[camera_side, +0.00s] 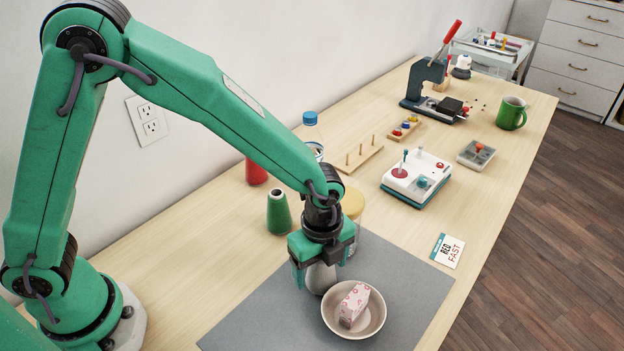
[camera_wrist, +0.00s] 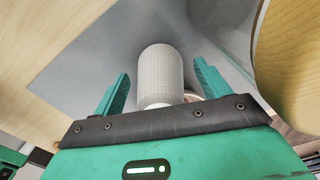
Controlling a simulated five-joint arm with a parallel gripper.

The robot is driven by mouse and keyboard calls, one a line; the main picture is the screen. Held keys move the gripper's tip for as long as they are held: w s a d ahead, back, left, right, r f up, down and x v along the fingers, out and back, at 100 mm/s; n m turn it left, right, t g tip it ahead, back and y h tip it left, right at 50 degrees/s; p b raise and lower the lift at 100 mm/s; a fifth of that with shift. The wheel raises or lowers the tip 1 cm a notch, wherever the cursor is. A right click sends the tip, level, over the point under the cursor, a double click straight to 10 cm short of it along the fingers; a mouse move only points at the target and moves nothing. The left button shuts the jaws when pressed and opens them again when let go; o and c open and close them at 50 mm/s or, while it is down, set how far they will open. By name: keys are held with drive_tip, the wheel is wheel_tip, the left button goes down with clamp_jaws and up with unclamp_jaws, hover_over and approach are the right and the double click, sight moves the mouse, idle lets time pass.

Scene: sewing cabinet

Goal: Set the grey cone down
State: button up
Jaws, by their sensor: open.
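The grey cone (camera_side: 319,280) appears to stand on the grey mat (camera_side: 258,315), just left of and behind the bowl; its upper part is hidden by my gripper in the side view. In the wrist view the cone (camera_wrist: 160,78) shows pale grey with a ribbed surface. My gripper (camera_wrist: 161,70) is open, with one finger on each side of the cone and a visible gap on both sides. In the side view my gripper (camera_side: 322,270) is low over the mat, around the cone.
A cream bowl (camera_side: 375,325) holding a pink-patterned block (camera_side: 353,304) is close at right. A yellow-lidded jar (camera_side: 353,204) is right behind my gripper. A green cone (camera_side: 278,213), red cone (camera_side: 256,172) and bottle (camera_side: 311,132) stand behind. The mat's left part is clear.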

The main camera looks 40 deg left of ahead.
drive_tip(key=c, duration=1.2)
drive_tip(key=shift+o, duration=0.2)
drive_tip(key=shift+r, duration=0.7)
drive_tip(key=s+d+r, duration=0.5)
drive_tip(key=s+r, duration=0.4)
drive_tip(key=s, duration=0.1)
drive_tip(key=shift+s+r, duration=0.3)
